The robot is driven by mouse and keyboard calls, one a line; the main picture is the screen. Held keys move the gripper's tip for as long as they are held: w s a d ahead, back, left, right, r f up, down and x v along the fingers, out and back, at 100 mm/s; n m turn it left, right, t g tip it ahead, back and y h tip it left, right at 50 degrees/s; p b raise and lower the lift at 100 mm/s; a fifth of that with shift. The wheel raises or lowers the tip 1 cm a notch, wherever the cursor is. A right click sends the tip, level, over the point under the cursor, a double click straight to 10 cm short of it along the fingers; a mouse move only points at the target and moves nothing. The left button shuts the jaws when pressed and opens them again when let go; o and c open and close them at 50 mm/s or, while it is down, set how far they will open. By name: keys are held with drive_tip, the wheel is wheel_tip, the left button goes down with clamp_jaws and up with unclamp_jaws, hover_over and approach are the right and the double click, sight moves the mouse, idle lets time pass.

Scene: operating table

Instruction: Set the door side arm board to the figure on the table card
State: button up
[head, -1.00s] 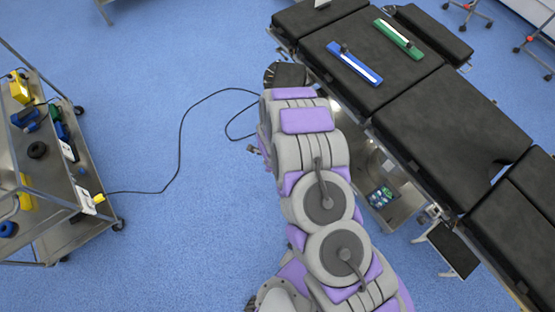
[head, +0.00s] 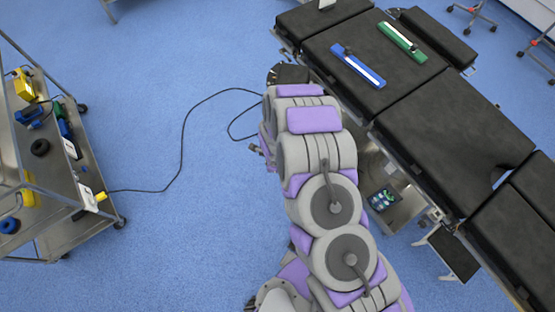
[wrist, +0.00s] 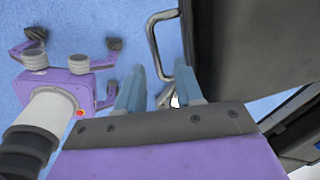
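The operating table (head: 450,120) has black pads and runs diagonally across the right of the head view. One black arm board (head: 435,38) lies along its far side. Another dark pad (head: 288,73) shows at the near side, mostly hidden by my arm; I cannot tell which is the door side. A small white piece (head: 326,4) at the top edge may be the card; no figure is readable. In the wrist view my gripper (wrist: 159,88) is open, its two blue-grey fingers apart. A bent metal handle (wrist: 153,38) runs by the fingers, beside a dark pad (wrist: 260,45).
A blue bar (head: 357,66) and a green bar (head: 402,41) with white strips lie on the table. A metal trolley (head: 85,165) with tools stands at left, a black cable (head: 181,150) trailing from it over the blue floor. A step (head: 453,254) stands by the table's near side.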

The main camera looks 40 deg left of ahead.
wheel_tip(320, 180, up, 15)
drive_tip(key=s+p, duration=0.2)
drive_tip(key=p, duration=0.4)
drive_tip(key=shift+s+d, duration=0.15)
drive_tip(key=shift+d, duration=0.3)
drive_tip(key=shift+r, duration=0.15)
